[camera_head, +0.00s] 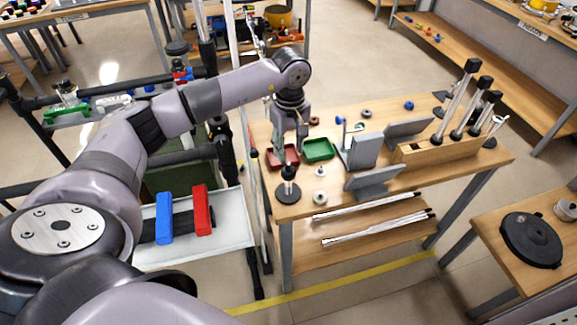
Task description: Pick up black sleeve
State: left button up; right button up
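A small black cylinder (289,172), which may be the black sleeve, sits on a short upright post near the front left corner of the wooden workbench. The post stands on a round black base (288,192). My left gripper (287,152) points down above that corner, over and just behind the black cylinder. Its two fingers look spread apart, with nothing seen between them. A gap to the cylinder cannot be judged exactly. My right gripper is not in view.
A red tray (272,160) and a green tray (318,150) lie beside the gripper. Grey angled plates (365,152) stand mid-bench. A wooden rack (437,148) holds several black-capped rods at right. A white-grey tray with blue and red blocks (203,215) is left of the bench.

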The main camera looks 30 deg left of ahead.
aim_at(288, 167)
pick_arm(q)
jog(key=f, duration=0.1)
jog(key=f+p, duration=0.1)
jog(key=f, duration=0.1)
jog(key=f+p, duration=0.1)
jog(key=shift+s+a+f, duration=0.1)
jog(key=shift+s+f, duration=0.1)
jog(key=shift+s, duration=0.1)
jog(key=shift+f, duration=0.25)
jog(key=shift+c, duration=0.4)
jog(key=c, duration=0.7)
